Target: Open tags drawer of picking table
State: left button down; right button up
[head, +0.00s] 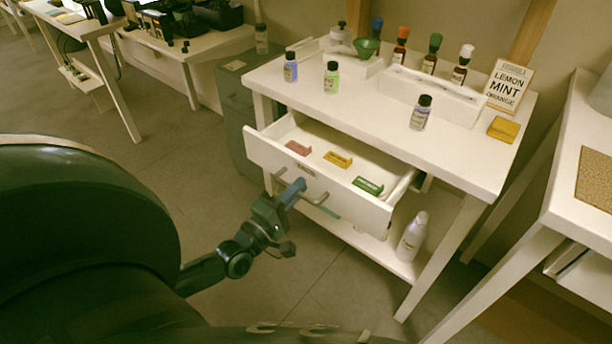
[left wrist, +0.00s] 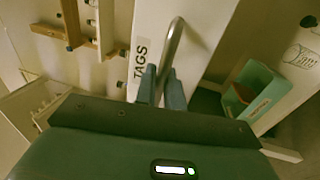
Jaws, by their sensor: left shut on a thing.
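The tags drawer (head: 345,201) of the white picking table (head: 497,165) stands pulled out in the head view. A red tag block (head: 298,148), a yellow one (head: 338,160) and a green one (head: 368,187) lie inside it. My left gripper (head: 297,190) is at the drawer front, shut on its metal handle (head: 322,199). In the left wrist view the handle (left wrist: 174,45) runs between the two fingers (left wrist: 161,88), beside the TAGS label (left wrist: 141,60). My right gripper is not in view.
Several bottles stand on the tabletop, with a white rack (head: 432,94), a recipe sign (head: 509,85) and a yellow pad (head: 503,130). A white bottle (head: 412,237) stands on the lower shelf. Another table (head: 567,190) is at the right. Floor (head: 330,290) before the drawer is clear.

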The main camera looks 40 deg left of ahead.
pick_arm(q)
jog(key=v, duration=0.3)
jog(key=r+p+v, duration=0.1)
jog(key=v, duration=0.1)
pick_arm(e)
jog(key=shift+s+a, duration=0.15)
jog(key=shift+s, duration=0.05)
pick_arm(q)
jog(key=c, duration=1.6)
grip_release()
jog(key=shift+c, duration=0.2)
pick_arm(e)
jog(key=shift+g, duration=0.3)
pick_arm(q)
jog(key=v, duration=1.3)
jog(key=shift+s, duration=0.15)
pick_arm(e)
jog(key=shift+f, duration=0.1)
